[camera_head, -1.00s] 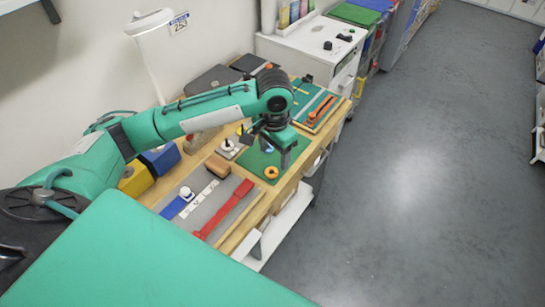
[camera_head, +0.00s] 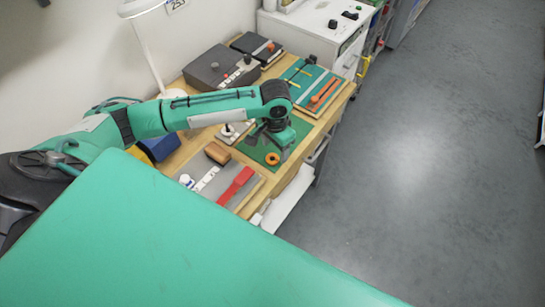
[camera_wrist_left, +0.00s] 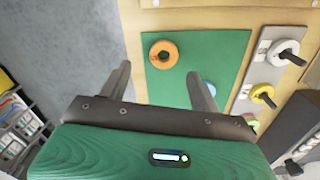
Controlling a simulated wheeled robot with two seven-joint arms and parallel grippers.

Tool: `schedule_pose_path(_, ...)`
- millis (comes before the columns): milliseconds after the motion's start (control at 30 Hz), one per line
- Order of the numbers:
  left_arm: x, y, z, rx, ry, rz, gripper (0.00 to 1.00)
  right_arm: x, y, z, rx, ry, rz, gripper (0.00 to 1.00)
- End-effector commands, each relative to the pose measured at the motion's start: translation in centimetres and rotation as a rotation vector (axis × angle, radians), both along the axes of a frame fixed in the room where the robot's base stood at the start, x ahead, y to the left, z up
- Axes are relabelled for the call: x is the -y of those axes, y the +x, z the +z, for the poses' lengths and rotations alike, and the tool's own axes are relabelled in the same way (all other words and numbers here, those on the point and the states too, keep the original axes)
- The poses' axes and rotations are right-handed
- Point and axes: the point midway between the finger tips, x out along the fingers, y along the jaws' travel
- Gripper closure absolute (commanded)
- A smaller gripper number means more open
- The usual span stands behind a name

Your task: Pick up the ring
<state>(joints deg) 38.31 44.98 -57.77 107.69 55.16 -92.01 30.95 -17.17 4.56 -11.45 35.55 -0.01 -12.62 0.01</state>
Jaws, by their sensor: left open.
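An orange ring (camera_head: 272,159) lies flat on a green mat (camera_head: 256,151) on the wooden table. It also shows in the left wrist view (camera_wrist_left: 164,54), near the mat's corner, with its dark hole visible. My left gripper (camera_head: 281,153) hangs close above the mat beside the ring. In the left wrist view my left gripper (camera_wrist_left: 160,80) has its two fingers spread wide and empty, with the ring ahead between their lines. A pale blue round piece (camera_wrist_left: 209,88) on the mat is partly hidden by a finger. My right gripper does not show.
A grey tray with a red strap (camera_head: 236,185) lies in front of the mat. A grey board with pegs (camera_head: 234,132) stands beside it. A green board with an orange tool (camera_head: 325,90) and a grey box (camera_head: 221,68) are behind. Open floor lies right of the table.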

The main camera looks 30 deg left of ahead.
Motion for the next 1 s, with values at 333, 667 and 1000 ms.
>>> schedule_pose_path(333, -0.7, -0.2, -4.1, -0.001, 0.001, -0.001, 0.36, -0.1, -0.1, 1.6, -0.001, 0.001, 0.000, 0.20)
schedule_pose_path(667, -0.7, -0.2, -4.3, -0.001, 0.001, -0.001, 0.58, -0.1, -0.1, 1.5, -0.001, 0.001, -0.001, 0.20)
schedule_pose_path(1000, -0.7, -0.2, -4.2, 0.000, 0.002, -0.001, 0.84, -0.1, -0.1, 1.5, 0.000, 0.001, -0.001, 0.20)
